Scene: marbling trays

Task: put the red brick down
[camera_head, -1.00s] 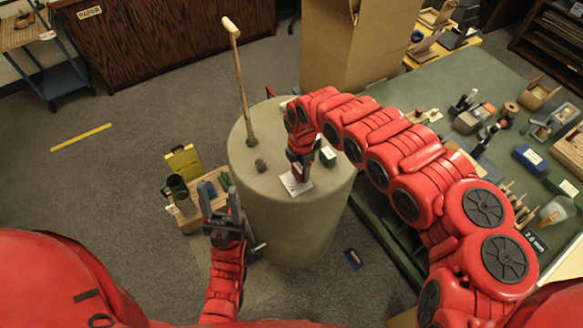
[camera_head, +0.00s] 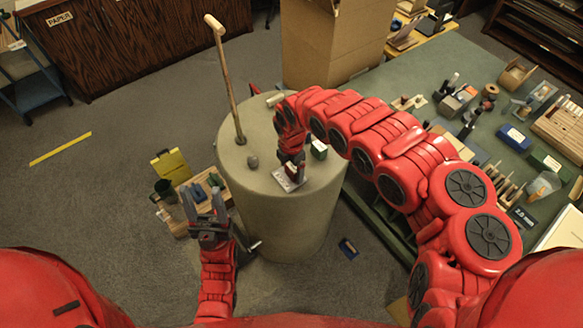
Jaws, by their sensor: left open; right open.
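A drab round drum (camera_head: 300,235) stands in the middle of the head view. My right gripper (camera_head: 291,172) reaches down onto its top, over a small pale metal plate (camera_head: 285,184). A small dark red piece (camera_head: 293,168), perhaps the red brick, shows at the fingertips just above the plate. The gripper partly hides it, and I cannot tell whether it touches the plate. The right jaws are open, though the finger gap is hard to see. My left gripper (camera_head: 205,207) is open and empty, its fingers apart, in front of the drum's left side.
A cluttered green table (camera_head: 400,120) is right.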

